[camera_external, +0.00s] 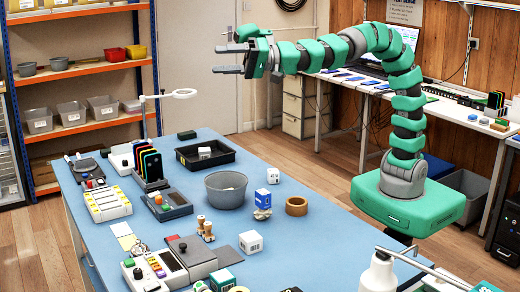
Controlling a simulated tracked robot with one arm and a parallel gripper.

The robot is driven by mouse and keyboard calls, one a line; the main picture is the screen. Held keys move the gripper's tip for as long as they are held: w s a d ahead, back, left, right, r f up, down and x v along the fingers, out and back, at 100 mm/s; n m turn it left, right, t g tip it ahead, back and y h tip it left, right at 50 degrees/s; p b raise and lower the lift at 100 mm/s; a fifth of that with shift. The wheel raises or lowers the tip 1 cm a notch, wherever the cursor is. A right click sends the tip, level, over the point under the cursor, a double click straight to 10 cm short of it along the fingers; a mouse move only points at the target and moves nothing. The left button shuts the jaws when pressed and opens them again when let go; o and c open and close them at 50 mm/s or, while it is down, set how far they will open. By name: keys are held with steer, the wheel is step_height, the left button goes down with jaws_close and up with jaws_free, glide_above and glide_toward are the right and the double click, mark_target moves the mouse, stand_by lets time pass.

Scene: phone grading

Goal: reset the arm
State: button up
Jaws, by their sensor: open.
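My arm, green and grey, rises from its base at the right and bends over to the left in the external view. My gripper (228,59) is at the arm's end, high above the far part of the blue table (320,240). Its two dark fingers point left and stand apart, with nothing visible between them. It touches nothing that I can see.
Below are a black tray (184,154), a grey bowl (226,190), a rack of phones (150,168) and a tape roll (296,206). A magnifier lamp (184,93) stands at the far edge. A white bottle (378,272) is at the front right.

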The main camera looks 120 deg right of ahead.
steer(key=s+a+r+n+t+y, duration=0.1)
steer(key=s+a+r+n+y, duration=0.7)
steer(key=s+a+r+n, duration=0.4)
steer(key=s+d+n+g+h, duration=0.2)
steer(key=s, duration=0.6)
steer(key=shift+s+g, duration=0.35)
steer(key=shift+g, duration=0.05)
